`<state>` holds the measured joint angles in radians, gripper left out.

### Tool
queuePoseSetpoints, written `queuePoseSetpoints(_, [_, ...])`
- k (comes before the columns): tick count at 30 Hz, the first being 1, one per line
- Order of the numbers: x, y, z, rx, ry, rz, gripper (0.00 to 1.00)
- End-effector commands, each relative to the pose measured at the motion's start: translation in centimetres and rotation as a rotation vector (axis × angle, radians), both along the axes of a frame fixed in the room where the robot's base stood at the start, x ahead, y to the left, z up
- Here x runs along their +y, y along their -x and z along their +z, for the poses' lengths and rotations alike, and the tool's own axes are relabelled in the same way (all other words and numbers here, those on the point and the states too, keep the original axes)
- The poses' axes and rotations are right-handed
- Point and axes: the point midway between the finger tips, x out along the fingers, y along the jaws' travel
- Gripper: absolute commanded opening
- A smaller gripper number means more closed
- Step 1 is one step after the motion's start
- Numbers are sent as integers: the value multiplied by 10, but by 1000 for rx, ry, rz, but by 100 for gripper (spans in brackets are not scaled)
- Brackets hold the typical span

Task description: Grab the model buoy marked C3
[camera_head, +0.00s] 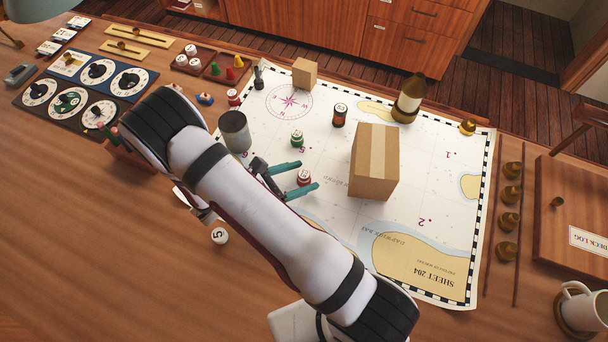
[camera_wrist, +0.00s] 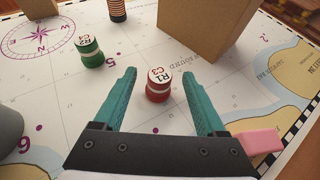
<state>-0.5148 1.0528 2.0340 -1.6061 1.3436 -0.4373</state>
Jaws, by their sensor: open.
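The red model buoy (camera_wrist: 158,88) has a white top marked R1 C3 and stands upright on the chart. In the head view it shows as a small red and white shape (camera_head: 304,177) between my teal fingers. My gripper (camera_wrist: 159,74) is open, with one finger to each side of the buoy in the wrist view; I see no finger touching it. The gripper also shows in the head view (camera_head: 308,174), low over the chart. A green buoy (camera_wrist: 91,56) marked R2 C4 stands left of and beyond the red one, and shows in the head view (camera_head: 297,139).
A cardboard box (camera_head: 366,165) stands right of the gripper. A grey cylinder (camera_head: 235,131) stands to the left. A dark striped buoy (camera_head: 340,115) and a brown bottle (camera_head: 408,100) stand farther back. A pink block (camera_wrist: 258,142) lies near the right finger's base in the wrist view.

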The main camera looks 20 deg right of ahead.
Motion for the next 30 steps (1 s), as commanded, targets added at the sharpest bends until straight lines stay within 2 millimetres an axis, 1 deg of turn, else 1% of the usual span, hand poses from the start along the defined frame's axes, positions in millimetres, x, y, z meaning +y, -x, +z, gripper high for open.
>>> queuePoseSetpoints(1, [-7, -1, -4, 2, 0, -4, 74])
queuePoseSetpoints(3, [-12, -2, -6, 1, 0, -2, 74])
queuePoseSetpoints(9, [-13, -3, -7, -1, 0, 0, 74])
queuePoseSetpoints(11, [-13, -3, -7, -1, 0, 0, 63])
queuePoseSetpoints(12, [-13, -3, -7, -1, 0, 0, 56])
queuePoseSetpoints(17, [-12, -3, -7, -1, 0, 0, 27])
queuePoseSetpoints(21, [-12, -3, -7, -1, 0, 0, 2])
queuePoseSetpoints(22, [-12, -3, -7, -1, 0, 0, 0])
queuePoseSetpoints(30, [-12, -3, -6, -2, 0, -1, 0])
